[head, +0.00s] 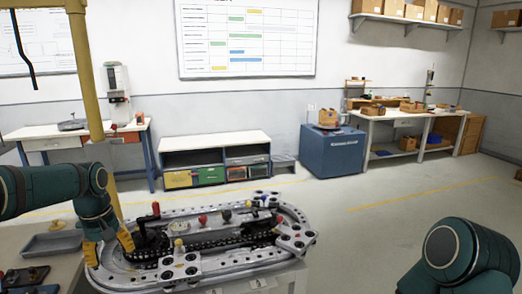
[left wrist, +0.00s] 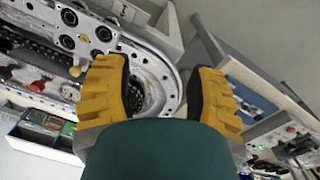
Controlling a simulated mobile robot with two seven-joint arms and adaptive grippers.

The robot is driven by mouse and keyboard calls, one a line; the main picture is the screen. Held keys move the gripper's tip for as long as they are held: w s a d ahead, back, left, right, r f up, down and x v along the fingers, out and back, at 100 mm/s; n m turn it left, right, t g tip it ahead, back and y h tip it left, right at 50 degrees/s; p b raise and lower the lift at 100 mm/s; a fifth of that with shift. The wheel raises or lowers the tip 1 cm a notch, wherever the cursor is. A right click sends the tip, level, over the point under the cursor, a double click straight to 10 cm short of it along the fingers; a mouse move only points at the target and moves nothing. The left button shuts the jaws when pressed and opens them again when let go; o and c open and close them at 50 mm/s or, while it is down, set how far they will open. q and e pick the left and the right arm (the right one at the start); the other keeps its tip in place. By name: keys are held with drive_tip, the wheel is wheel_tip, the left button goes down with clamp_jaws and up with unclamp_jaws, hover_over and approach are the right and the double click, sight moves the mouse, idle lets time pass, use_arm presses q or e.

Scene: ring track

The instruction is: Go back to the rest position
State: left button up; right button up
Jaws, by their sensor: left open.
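My left gripper (head: 108,246) has yellow fingers and hangs over the left end of the ring track (head: 262,258), a grey metal oval with a dark chain and several coloured knobs. In the left wrist view the two fingers of the gripper (left wrist: 158,78) stand wide apart with nothing between them. Part of the track (left wrist: 160,62) shows behind and between them. Whether a finger touches the track cannot be told. My right arm comes in at the lower right of the head view, with its gripper out of the frame.
A grey tray (head: 52,245) and dark tools (head: 25,277) lie on the surface left of the track. A yellow post (head: 90,85) rises close to my left arm. Behind are a low cabinet (head: 215,144), a blue box (head: 332,152) and workbenches. The floor at right is open.

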use_arm(q)
drive_tip(key=w+d+f+m+h, duration=0.1)
drive_tip(key=d+f+m, duration=0.1)
drive_tip(key=d+f, duration=0.55)
drive_tip(key=d+f+m+h, duration=0.1)
drive_tip(key=d+f, duration=0.4)
drive_tip(key=f, duration=0.6)
drive_tip(key=s+d+f+m+t+h, duration=0.1)
drive_tip(key=s+d+f+m, duration=0.1)
drive_tip(key=s+d+f, duration=1.1)
drive_tip(key=s+f, duration=0.2)
drive_tip(key=s, duration=0.2)
drive_tip(key=shift+d+f+m, duration=0.15)
drive_tip(key=shift+d+m, duration=0.15)
drive_tip(key=shift+d, duration=0.05)
use_arm(e)
drive_tip(key=shift+w+f, duration=0.2)
drive_tip(key=shift+w, duration=0.5)
